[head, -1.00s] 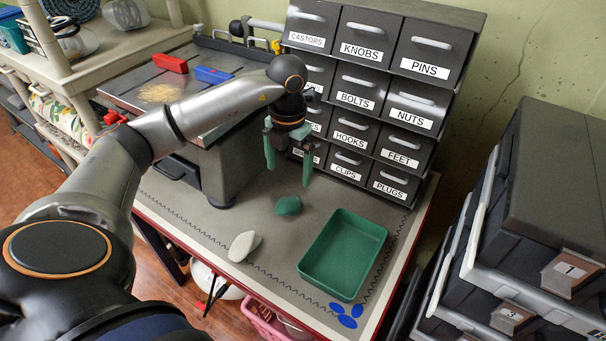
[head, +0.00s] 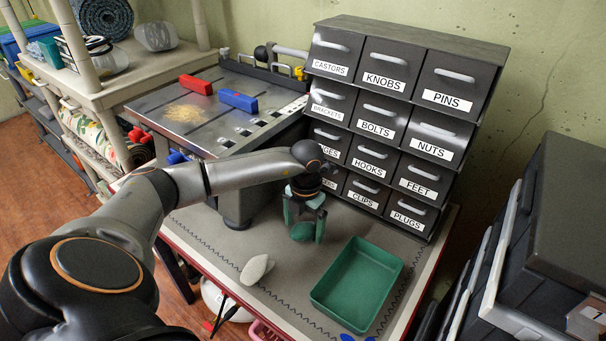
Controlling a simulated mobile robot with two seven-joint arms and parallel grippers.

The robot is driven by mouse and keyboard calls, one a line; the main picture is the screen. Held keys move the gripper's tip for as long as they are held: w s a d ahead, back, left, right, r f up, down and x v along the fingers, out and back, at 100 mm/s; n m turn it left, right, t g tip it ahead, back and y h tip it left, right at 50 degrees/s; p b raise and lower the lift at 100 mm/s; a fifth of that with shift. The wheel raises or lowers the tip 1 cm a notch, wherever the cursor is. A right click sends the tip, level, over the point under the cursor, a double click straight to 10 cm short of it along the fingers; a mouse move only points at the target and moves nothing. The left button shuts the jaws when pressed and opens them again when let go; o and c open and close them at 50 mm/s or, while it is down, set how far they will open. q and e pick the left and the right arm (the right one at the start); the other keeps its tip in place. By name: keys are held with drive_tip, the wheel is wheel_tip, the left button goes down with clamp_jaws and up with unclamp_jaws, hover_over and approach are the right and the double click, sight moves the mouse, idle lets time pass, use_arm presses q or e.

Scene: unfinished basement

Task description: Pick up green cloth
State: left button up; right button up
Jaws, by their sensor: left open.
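The green cloth (head: 303,231) is a small bunched piece on the grey worktop, in front of the drawer cabinet. My left gripper (head: 304,236) points down over it, with its green fingers apart on either side of the cloth. The fingers hide part of the cloth, and I cannot tell whether they touch it. My right gripper is not in the head view.
A green tray (head: 357,285) stands to the right and a whitish cloth (head: 257,269) lies to the left on the worktop. The labelled drawer cabinet (head: 398,125) rises close behind the gripper. A grey machine table (head: 205,110) with red and blue blocks stands at the left.

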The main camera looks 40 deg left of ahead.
sight(304, 228)
use_arm(q)
drive_tip(key=shift+f, duration=0.2)
drive_tip(key=c, duration=1.3)
wheel_tip(304, 228, up, 10)
drive_tip(key=shift+r, duration=0.1)
drive_tip(key=o, duration=0.8)
drive_tip(key=c, duration=0.7)
drive_tip(key=shift+o, duration=0.2)
drive_tip(key=shift+d, duration=0.1)
